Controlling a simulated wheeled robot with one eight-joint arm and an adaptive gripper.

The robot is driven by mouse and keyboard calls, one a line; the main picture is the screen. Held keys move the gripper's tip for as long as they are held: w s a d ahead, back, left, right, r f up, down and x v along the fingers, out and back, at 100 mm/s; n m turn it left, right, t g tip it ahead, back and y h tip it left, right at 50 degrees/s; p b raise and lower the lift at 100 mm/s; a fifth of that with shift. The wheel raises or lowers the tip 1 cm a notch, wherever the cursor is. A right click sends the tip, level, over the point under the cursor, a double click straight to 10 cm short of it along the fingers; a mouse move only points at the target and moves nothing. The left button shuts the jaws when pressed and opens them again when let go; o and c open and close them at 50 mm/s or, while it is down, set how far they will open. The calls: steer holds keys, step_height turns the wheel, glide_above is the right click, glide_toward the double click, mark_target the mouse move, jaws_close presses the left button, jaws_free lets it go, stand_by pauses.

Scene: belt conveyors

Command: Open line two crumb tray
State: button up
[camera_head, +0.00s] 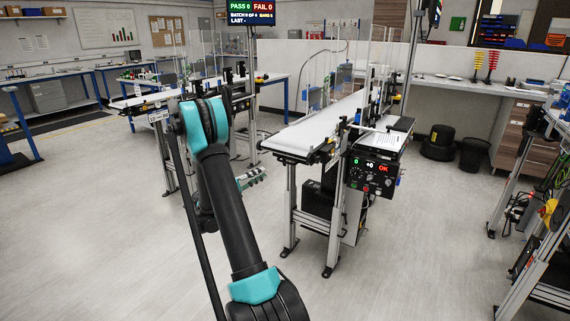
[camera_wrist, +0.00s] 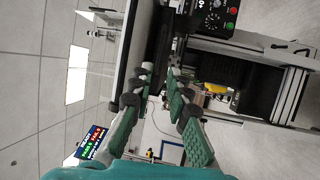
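No crumb tray is clearly marked in either view. In the wrist view, a dark boxy part (camera_wrist: 249,90) sits in a conveyor's frame, with a small yellow piece (camera_wrist: 216,88) at its edge. I cannot tell whether this is the tray. My gripper (camera_wrist: 158,84) points towards the conveyor in the wrist view, its green-padded fingers apart with nothing between them. The yellow piece is to the right of the fingertips, not touching them. In the head view, the gripper (camera_head: 252,178) is partly hidden behind my arm, low beside the left conveyor (camera_head: 150,101).
The right conveyor (camera_head: 330,122) has a black control box (camera_head: 372,174) at its near end and a dark box (camera_head: 318,200) under it. Another metal frame (camera_head: 540,225) stands at the right edge. The floor between the conveyors and in front is clear.

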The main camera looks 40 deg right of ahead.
mark_target(285, 162)
steer(key=d, duration=0.4)
steer(key=d+r, duration=0.1)
steer(key=d, duration=0.3)
steer(key=d+r, duration=0.1)
steer(key=d, duration=0.3)
steer(key=shift+d+r, duration=0.1)
steer(key=shift+d, duration=0.2)
jaws_close()
